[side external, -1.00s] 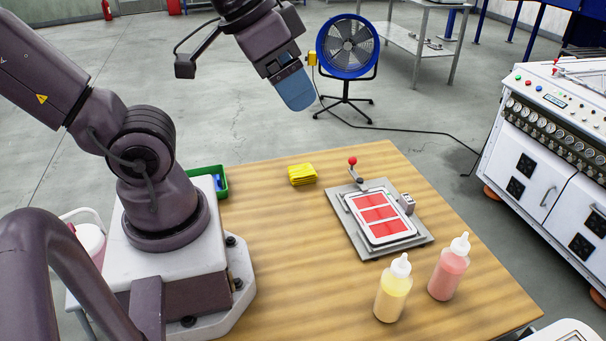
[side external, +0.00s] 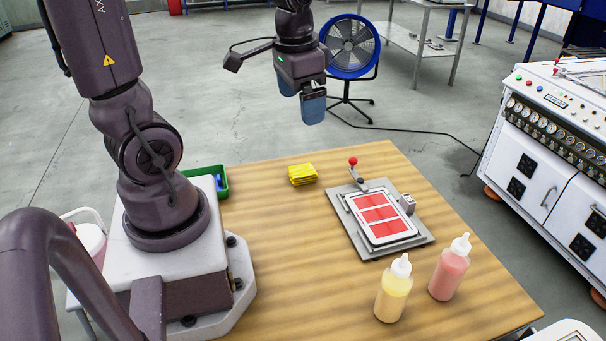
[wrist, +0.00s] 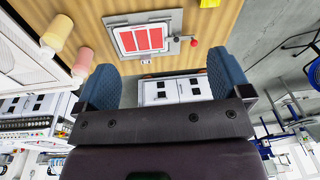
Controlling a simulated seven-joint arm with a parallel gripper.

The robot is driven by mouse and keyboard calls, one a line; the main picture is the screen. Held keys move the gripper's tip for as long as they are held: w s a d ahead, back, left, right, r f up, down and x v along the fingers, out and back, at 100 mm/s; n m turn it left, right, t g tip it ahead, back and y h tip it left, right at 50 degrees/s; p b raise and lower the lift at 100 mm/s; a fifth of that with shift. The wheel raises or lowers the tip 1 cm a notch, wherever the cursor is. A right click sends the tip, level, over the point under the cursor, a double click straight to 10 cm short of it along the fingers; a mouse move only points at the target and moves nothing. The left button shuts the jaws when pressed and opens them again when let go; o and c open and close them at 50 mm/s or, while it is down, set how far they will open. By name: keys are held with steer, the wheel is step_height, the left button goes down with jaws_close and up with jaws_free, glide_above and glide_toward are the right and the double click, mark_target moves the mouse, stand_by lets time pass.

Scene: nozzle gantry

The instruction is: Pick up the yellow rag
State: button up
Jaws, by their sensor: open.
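The yellow rag (side external: 302,174) lies folded on the wooden table near its far edge in the side view. In the wrist view a part of the yellow rag (wrist: 209,3) shows at the top edge, cut off by the frame. My gripper (side external: 301,107) hangs above and behind the rag in the side view, well clear of it, with its blue fingers pointing down. In the wrist view my gripper (wrist: 160,85) has its two blue fingers wide apart with nothing between them.
A grey plate with a red-panelled frame (side external: 380,214) and red-knobbed lever sits right of the rag. A yellow bottle (side external: 393,290) and a pink bottle (side external: 449,268) stand at the front right. A green tray (side external: 222,190) is left. The table (side external: 290,250) is bare between.

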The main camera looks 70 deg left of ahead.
steer(key=w+a+f+m+g+h, duration=0.1)
steer(key=w+a+f+m+g, duration=0.1)
steer(key=a+f+m, duration=0.5)
steer(key=m+t, duration=0.1)
steer(key=m, duration=1.1)
glide_above(302, 168)
step_height(302, 168, down, 8)
step_height(302, 168, down, 12)
steer(key=shift+f, duration=0.15)
steer(key=c, duration=1)
